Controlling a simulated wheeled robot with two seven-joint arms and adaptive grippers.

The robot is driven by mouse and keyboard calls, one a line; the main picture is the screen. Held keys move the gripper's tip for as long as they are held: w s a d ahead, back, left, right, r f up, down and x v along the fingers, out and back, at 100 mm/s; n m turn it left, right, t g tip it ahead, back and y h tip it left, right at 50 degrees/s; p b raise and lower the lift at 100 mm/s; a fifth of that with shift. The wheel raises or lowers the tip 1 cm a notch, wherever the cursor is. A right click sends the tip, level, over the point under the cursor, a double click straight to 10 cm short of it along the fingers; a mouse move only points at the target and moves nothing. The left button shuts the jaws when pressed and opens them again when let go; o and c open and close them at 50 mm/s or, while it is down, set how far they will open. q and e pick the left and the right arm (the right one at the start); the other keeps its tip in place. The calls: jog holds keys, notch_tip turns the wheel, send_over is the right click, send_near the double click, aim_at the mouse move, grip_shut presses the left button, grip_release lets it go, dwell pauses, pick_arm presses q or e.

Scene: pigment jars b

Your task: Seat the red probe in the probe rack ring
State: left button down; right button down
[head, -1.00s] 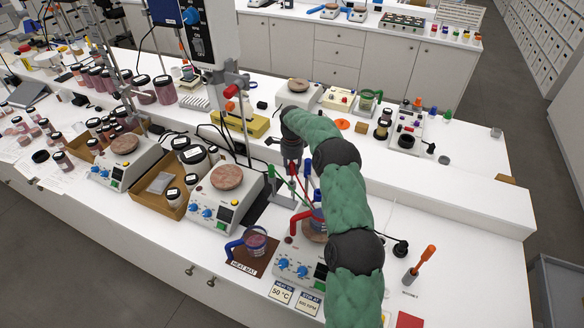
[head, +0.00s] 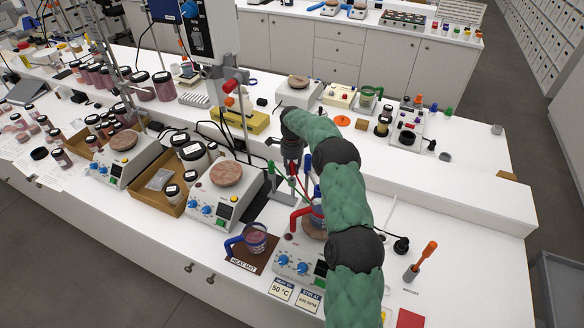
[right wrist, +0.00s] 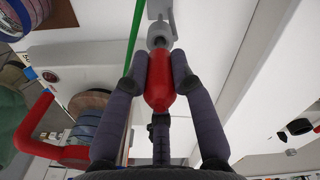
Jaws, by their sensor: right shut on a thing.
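My right gripper (right wrist: 158,82) is shut on the red probe (right wrist: 158,95), with one dark finger on each side of its red body. In the right wrist view a grey round part (right wrist: 161,34) is just beyond the probe's far end. I cannot tell whether this is the rack ring or whether the probe is inside it. The grey rack base (head: 264,206) is partly hidden. My left gripper is not in view.
A red-handled beaker (head: 299,215) stands on the nearest hotplate (head: 291,262), partly behind my arm. A blue-handled beaker (head: 256,239) sits on the brown heat mat (head: 240,262). A raised white shelf runs behind the rack. Cables and an orange-handled tool (head: 428,252) are to the right.

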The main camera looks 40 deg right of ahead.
jog(key=shift+f+b, duration=0.8)
jog(key=shift+f, duration=0.65)
jog(key=c, duration=1)
grip_release()
jog(key=shift+r, duration=0.1)
notch_tip(320, 180, up, 12)
jog(key=shift+f, duration=0.1)
